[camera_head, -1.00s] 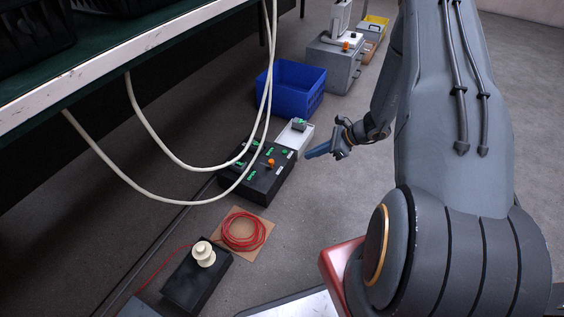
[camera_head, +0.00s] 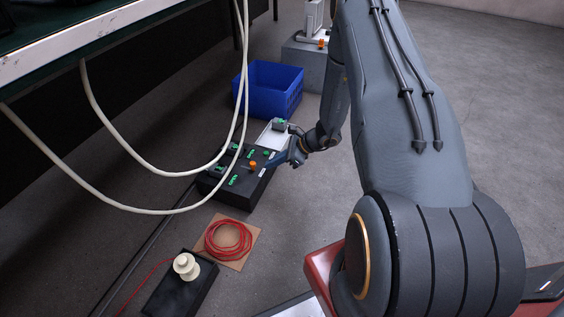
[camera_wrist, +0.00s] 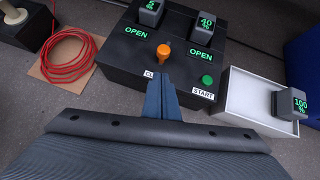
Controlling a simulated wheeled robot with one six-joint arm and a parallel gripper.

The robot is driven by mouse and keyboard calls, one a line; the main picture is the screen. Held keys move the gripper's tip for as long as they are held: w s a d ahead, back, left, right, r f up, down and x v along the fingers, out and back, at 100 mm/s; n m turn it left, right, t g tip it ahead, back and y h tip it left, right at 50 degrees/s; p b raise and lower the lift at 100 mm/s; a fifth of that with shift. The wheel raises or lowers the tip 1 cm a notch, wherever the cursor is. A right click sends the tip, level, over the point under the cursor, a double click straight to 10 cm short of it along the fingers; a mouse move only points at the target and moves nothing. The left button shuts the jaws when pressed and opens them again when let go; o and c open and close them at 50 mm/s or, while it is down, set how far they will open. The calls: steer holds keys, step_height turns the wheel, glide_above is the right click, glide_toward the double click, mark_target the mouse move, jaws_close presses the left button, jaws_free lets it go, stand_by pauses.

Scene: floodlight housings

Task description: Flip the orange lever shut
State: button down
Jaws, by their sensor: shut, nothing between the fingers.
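The orange lever (camera_wrist: 164,53) stands on the top of a black box (camera_wrist: 128,60), between two green OPEN labels and a partly covered white label that starts with "CL". In the head view the lever (camera_head: 252,163) shows as a small orange knob on the black box (camera_head: 240,192). My gripper (camera_wrist: 162,82) is shut and empty. Its blue-grey fingertips are just on the near side of the lever, over the box's front edge. I cannot tell if they touch the lever. In the head view my gripper (camera_head: 274,160) is at the box's right side.
A green START button (camera_wrist: 207,80) is right of my fingers. A white tray (camera_wrist: 232,98) with a grey 100 % block (camera_wrist: 289,103) stands beside the box. A blue crate (camera_head: 268,92) is behind. White cables (camera_head: 158,211) hang nearby. A red cable coil (camera_head: 228,240) lies in front.

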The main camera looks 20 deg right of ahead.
mark_target(265, 171)
steer(key=shift+w+a+r+b, duration=0.1)
steer(key=shift+w+a+b, duration=0.2)
steer(key=shift+w+a, duration=0.25)
steer(key=shift+w+a+b, duration=0.25)
steer(key=shift+w+a, duration=0.05)
steer(key=shift+a, duration=0.45)
steer(key=shift+w+a+r+p, duration=0.1)
steer(key=shift+w+a+p, duration=0.45)
steer(key=shift+w+a, duration=1.3)
